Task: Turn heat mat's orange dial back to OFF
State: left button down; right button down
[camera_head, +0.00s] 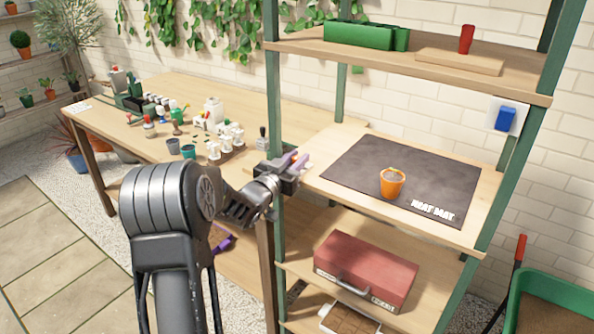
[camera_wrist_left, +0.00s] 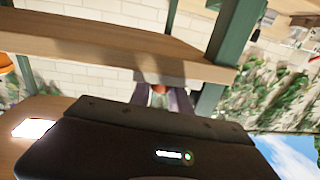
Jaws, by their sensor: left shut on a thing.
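The black heat mat (camera_head: 360,165) lies on the middle shelf board, with white "HEAT MAT" lettering at its front right corner. My left gripper (camera_head: 296,161) is at the left end of that board, left of the mat, its purple-tipped fingers shut on the orange dial. Only a small orange bit of the dial (camera_wrist_left: 161,88) shows between the fingers in the left wrist view. The fingers hide the rest of the dial, and its setting cannot be read. My right gripper is in neither view.
An orange pot (camera_head: 393,183) stands on the mat. The green shelf post (camera_head: 279,110) rises close beside my left gripper. A red toolbox (camera_head: 365,270) sits on the shelf below. The wooden bench (camera_head: 185,92) at the left carries small pots and bottles.

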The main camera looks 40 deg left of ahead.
pick_arm(q)
jog(key=shift+m+h, duration=0.7)
jog(key=shift+h, duration=0.4)
jog(key=c, duration=1.5)
grip_release()
jog(key=s+b, duration=0.1)
jog(key=s, duration=0.7)
jog(key=shift+b, duration=0.35)
jog(key=shift+w+r, duration=0.1)
